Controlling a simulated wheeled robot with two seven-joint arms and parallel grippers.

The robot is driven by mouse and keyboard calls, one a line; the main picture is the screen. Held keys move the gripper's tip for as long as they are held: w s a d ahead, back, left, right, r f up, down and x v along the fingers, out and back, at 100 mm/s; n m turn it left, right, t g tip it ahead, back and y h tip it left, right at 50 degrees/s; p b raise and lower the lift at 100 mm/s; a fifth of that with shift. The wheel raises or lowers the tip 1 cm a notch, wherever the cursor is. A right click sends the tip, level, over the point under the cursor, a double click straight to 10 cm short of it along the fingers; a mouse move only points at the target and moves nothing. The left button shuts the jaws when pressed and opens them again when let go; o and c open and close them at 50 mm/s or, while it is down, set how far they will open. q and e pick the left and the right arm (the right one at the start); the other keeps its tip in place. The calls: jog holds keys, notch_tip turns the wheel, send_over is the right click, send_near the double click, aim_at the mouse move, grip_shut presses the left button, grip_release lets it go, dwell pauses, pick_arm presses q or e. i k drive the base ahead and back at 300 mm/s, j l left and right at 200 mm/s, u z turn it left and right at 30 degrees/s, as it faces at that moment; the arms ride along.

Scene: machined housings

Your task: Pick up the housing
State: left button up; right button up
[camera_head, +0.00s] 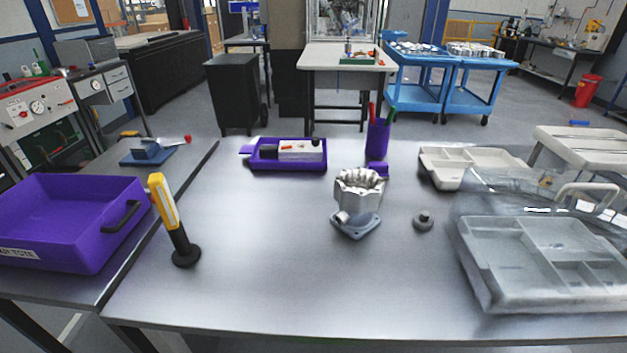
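The silver machined housing (358,190) stands upright near the middle of the grey table (270,270). It has a scalloped round top and a short side port at its lower left. Its lower end is on a blue-grey flanged base (357,226); I cannot tell whether this base is part of the housing or a separate piece. Neither of my grippers shows in the head view, and nothing touches the housing from above.
A yellow and black work light (168,215) stands left of the housing. A small dark knob-like part (424,220) lies just to its right. A purple tray (262,165) and purple pen cup (378,138) stand behind. Grey organizers (485,285) fill the right; a purple tote (70,255) sits left.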

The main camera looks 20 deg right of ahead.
aim_at(359, 191)
jog(key=j+z, duration=0.2)
jog(key=z, duration=0.25)
jog(key=i+j+z, duration=0.1)
jog(key=j+z, duration=0.15)
jog(key=z, duration=0.25)
jog(key=j+z, duration=0.2)
jog(key=z, duration=0.25)
jog(key=k+j+z, duration=0.1)
jog(key=z, duration=0.35)
jog(key=k+j+z, duration=0.1)
jog(key=j+z, duration=0.2)
jog(key=z, duration=0.15)
